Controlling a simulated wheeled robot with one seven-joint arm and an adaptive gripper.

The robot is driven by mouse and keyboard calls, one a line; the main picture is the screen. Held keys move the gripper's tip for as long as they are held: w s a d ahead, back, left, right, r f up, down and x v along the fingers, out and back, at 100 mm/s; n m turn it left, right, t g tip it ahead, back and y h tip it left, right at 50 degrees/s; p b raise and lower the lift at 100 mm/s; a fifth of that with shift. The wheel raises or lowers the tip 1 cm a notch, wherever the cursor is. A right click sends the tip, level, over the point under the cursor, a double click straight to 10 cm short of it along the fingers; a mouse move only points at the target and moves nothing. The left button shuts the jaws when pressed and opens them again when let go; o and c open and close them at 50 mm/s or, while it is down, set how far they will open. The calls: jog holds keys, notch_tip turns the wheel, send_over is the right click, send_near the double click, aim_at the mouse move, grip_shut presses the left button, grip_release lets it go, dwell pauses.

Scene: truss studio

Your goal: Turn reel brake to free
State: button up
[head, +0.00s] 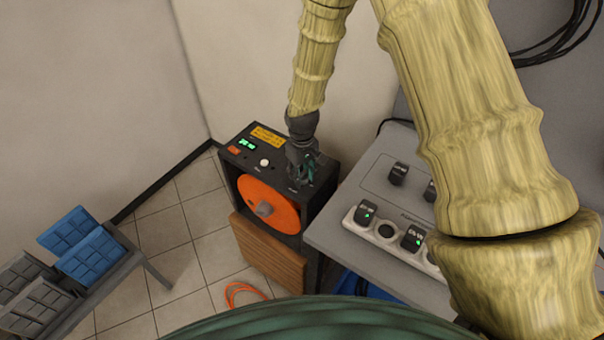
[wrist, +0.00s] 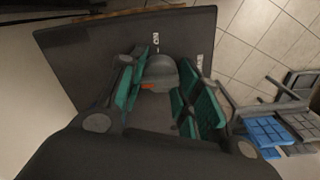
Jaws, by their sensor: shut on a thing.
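The reel unit (head: 238,172) is a dark box with an orange reel (head: 285,213) on its front. On its top panel is the reel brake knob (wrist: 160,70), a grey rounded knob with a small orange mark, clear in the wrist view. White lettering lies beside the knob, too small to read surely. My gripper (head: 304,174) reaches down to the right part of the panel and hides the knob in the head view. In the wrist view my gripper (wrist: 161,82) has its green-padded fingers on both sides of the knob, shut on it.
A grey table (head: 332,232) with a strip of dark switch modules (head: 412,238) stands close to the right of the unit. A low rack (head: 110,283) with blue panels (head: 90,255) is at left. An orange cable (head: 243,288) lies on the tiled floor (head: 185,262).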

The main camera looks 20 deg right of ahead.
aim_at(302, 173)
dwell(0.5)
jog(key=o, duration=1.1)
jog(key=shift+c, duration=0.2)
notch_tip(302, 173, up, 12)
